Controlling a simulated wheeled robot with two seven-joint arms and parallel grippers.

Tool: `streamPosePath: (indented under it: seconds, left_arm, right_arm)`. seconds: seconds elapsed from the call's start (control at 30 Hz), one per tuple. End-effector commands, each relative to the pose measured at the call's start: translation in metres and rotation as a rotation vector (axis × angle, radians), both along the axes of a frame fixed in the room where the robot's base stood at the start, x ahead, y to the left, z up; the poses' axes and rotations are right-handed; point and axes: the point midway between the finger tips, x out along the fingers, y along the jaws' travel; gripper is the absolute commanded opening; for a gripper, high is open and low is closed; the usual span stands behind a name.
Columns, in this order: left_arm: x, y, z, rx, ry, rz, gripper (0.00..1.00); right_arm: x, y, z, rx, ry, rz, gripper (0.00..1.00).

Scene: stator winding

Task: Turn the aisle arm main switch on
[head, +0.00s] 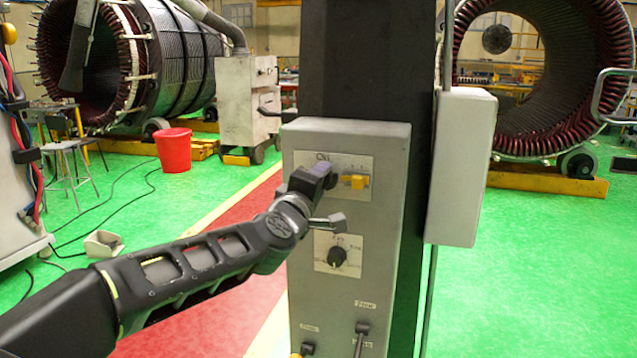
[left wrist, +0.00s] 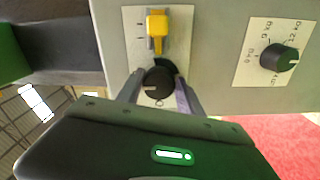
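A grey control box (head: 385,225) stands on a dark column. Its upper plate (head: 345,160) bears a yellow switch (head: 355,182) and a black rotary knob, mostly hidden behind my gripper in the head view. My left gripper (head: 318,182) is at that plate, left of the yellow switch. In the left wrist view, the black knob (left wrist: 158,82), with a pale pointer line, sits between the two spread fingers of my left gripper (left wrist: 159,78). Whether the fingers touch it is hard to tell. The yellow switch (left wrist: 156,27) lies just beyond. My right gripper is not in view.
A lower plate holds another black knob (head: 337,257) with weight marks. Small levers (head: 361,335) stick out near the box's bottom. A grey side box (head: 461,165) hangs right of the column. A red bucket (head: 174,151) stands on the green floor. Large stators fill the back.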

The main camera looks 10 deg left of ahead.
Motion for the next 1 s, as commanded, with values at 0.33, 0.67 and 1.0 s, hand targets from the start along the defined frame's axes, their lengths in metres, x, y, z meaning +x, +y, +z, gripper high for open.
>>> streamPosePath:
  seconds: [0.33, 0.67, 1.0]
  left_arm:
    - [0.0, 0.0, 0.0, -0.003, 0.0, 0.001, 0.63]
    - [-0.014, 0.001, 0.001, -0.003, -0.002, 0.001, 0.63]
    - [-0.067, 0.005, 0.001, -0.002, -0.001, 0.002, 0.63]
  right_arm:
    - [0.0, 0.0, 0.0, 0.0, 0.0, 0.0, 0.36]
    - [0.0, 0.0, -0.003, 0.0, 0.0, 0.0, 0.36]
    - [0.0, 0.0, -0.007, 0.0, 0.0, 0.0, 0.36]
